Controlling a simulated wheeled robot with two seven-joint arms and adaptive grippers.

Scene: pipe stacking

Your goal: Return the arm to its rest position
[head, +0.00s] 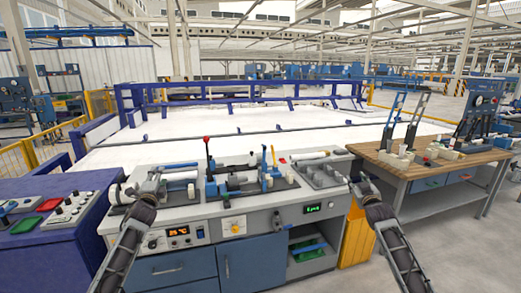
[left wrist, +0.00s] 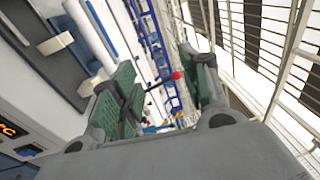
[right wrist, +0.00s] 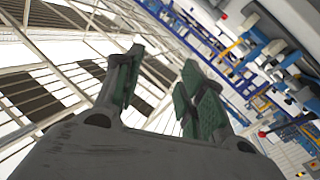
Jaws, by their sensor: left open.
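My left gripper (head: 152,184) is in front of the left end of the workbench (head: 225,222). In the left wrist view its green-padded fingers (left wrist: 160,90) stand apart with nothing between them. My right gripper (head: 358,184) is past the bench's right end. In the right wrist view its green-padded fingers (right wrist: 158,82) are apart and empty. White pipe pieces lie on the bench: one at the back left (head: 178,165) and one at the back right (head: 310,156). A fixture with blue clamps (head: 240,180) stands mid-bench. A grey tray (head: 320,174) is at the right.
A blue control console (head: 60,215) stands at the left. A wooden-topped table (head: 440,165) with tools stands at the right. A red-knobbed lever (head: 207,145) rises from the bench. A yellow panel (head: 357,235) is beside the bench's right end. The air around both grippers looks clear.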

